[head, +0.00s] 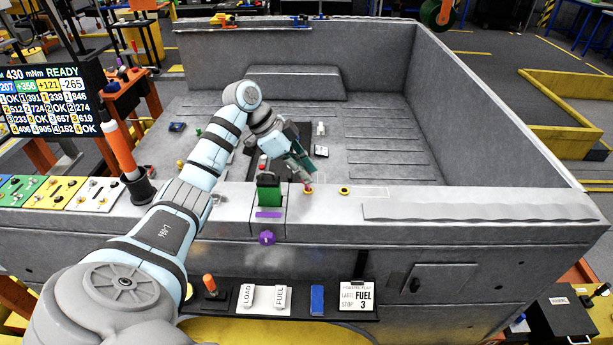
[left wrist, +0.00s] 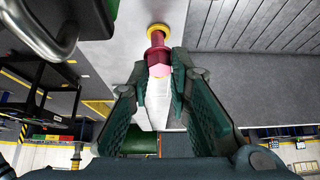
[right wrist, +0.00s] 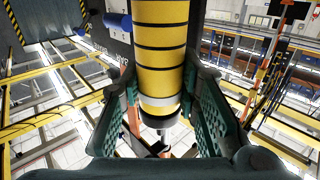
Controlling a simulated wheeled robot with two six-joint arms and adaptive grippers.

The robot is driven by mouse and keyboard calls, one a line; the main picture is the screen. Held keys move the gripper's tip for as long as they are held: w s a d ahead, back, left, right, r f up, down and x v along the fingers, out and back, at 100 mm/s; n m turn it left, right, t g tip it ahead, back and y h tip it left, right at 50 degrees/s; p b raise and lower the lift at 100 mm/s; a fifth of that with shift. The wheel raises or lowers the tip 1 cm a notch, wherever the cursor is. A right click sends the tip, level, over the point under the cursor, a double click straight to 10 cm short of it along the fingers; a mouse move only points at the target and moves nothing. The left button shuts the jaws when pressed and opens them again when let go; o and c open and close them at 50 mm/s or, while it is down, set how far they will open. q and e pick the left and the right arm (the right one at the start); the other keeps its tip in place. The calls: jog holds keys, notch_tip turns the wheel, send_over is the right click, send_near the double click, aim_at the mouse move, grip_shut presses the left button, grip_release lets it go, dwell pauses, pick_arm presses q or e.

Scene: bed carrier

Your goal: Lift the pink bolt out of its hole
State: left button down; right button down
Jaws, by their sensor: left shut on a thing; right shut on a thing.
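The pink bolt (left wrist: 158,70) is between the fingertips of my left gripper (left wrist: 160,66), which is shut on its head. Its darker red shank reaches the yellow ring (left wrist: 157,29) around the hole; how deep it sits is hidden. In the head view, my left gripper (head: 301,176) points down at the bed's near ledge, just over a yellow-ringed hole (head: 308,190). In the right wrist view, my right gripper (right wrist: 160,92) is shut on a yellow cylinder with black bands (right wrist: 160,45). This gripper is out of the head view.
A second yellow ring (head: 344,190) lies on the ledge to the right. A green block (head: 268,190) stands on the ledge to the left. An orange-handled tool (head: 121,150) stands in a dark holder further left. The bed floor (head: 385,150) is mostly clear at right.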

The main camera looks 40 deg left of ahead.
pick_arm(q)
jog(key=shift+s+f, duration=0.1)
jog(key=shift+s, duration=0.05)
jog(key=shift+a, duration=0.1)
jog(key=s+a+r+b, duration=0.1)
jog(key=s+a+r, duration=0.7)
jog(key=a, duration=0.2)
jog(key=shift+a, duration=0.35)
